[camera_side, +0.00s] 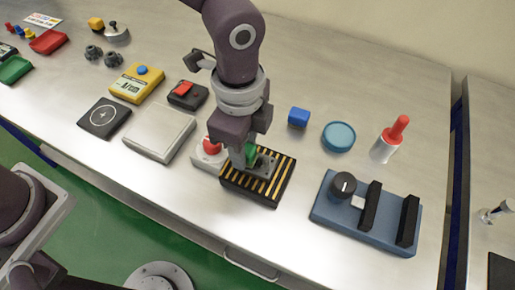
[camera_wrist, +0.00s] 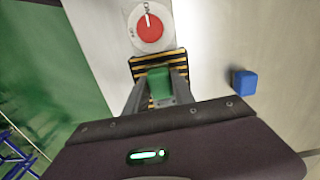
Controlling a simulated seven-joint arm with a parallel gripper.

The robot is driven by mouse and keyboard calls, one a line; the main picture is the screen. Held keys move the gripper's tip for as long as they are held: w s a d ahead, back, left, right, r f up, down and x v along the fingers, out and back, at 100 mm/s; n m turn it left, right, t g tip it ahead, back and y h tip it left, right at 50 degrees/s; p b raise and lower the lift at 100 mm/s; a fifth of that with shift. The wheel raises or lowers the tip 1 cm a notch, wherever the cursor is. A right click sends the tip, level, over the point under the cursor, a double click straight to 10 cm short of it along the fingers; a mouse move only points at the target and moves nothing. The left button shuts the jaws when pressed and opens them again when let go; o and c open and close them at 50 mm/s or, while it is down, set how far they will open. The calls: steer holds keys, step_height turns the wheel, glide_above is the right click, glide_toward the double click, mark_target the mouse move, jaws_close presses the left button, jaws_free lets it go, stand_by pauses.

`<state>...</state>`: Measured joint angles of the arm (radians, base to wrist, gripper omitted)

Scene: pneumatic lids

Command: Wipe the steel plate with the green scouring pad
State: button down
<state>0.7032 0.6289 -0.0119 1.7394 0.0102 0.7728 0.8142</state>
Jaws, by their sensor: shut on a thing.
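The green scouring pad (camera_side: 250,152) is between the fingers of my gripper (camera_side: 249,162), which is shut on it. In the wrist view the pad (camera_wrist: 158,82) shows as a green block between the two grey fingers (camera_wrist: 158,92). The pad is over a black block with yellow stripes (camera_side: 240,187); I cannot tell whether it touches it. The steel plate, a square silver slab (camera_side: 160,130), lies to the left of my gripper in the side view, with nothing on it. It is not clearly seen in the wrist view.
A red knob on a white base (camera_side: 207,156) stands close behind the striped block, between it and the plate. A black-and-red switch box (camera_side: 187,96) and a dark square pad (camera_side: 104,118) flank the plate. A blue cube (camera_side: 298,117) and blue fixture (camera_side: 350,232) are right.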

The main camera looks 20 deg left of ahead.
steer(key=shift+w+d, duration=0.15)
steer(key=shift+d, duration=2.9)
step_height(320, 180, up, 8)
steer(key=shift+a+r, duration=0.1)
